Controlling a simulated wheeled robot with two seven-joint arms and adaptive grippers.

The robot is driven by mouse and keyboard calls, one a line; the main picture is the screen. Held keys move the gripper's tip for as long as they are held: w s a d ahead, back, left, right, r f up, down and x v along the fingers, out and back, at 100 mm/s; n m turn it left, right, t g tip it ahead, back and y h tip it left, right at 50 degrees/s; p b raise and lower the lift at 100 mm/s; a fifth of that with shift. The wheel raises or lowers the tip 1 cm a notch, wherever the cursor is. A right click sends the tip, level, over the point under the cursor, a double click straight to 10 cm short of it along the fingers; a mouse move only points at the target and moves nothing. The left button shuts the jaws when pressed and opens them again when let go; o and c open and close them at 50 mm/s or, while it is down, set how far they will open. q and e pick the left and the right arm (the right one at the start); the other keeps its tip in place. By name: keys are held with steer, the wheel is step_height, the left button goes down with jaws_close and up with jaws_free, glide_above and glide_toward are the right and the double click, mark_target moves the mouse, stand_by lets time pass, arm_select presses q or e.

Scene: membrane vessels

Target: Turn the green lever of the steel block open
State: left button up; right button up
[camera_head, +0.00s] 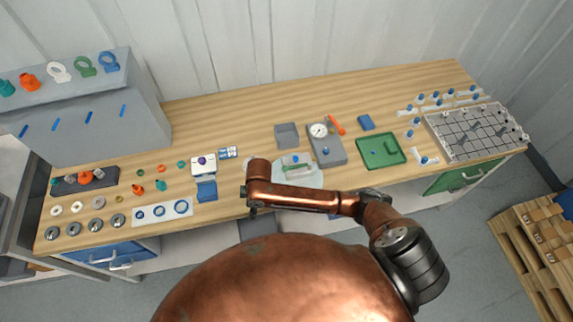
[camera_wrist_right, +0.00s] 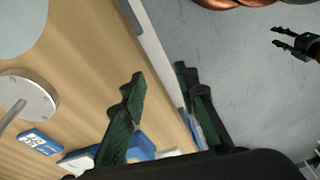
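The steel block (camera_head: 300,172) sits on a pale round plate (camera_head: 314,181) near the table's front edge, with a small green part, apparently the lever (camera_head: 291,167), on it. My right forearm crosses just in front and hides part of the plate. The lever's angle is too small to read. My right gripper (camera_wrist_right: 162,98) is open and empty above the table's front edge, left of the block in the head view. The block is not recognisable in the right wrist view. My left gripper (camera_wrist_right: 284,42) shows at the upper right there, fingers apart and empty, over the floor.
A round metal base with a rod (camera_wrist_right: 28,100) and a blue-and-white card (camera_wrist_right: 39,143) lie near my right gripper. A grey box with a dial (camera_head: 328,150) and a green tray (camera_head: 390,160) stand right of the block. A blue-and-white box (camera_head: 206,189) stands left.

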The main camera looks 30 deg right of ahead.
steer(key=w+d+r+n+h, duration=0.2)
steer(key=w+d+r+h, duration=0.2)
steer(key=w+d, duration=0.3)
steer(key=g+h, duration=0.2)
steer(key=h, duration=0.1)
glide_toward(289, 168)
steer(key=shift+t, duration=0.3)
steer(key=shift+p+x, duration=0.6)
steer(key=shift+x, duration=3.1)
steer(key=shift+s+d, duration=0.1)
steer(key=shift+s, duration=0.05)
jaws_close()
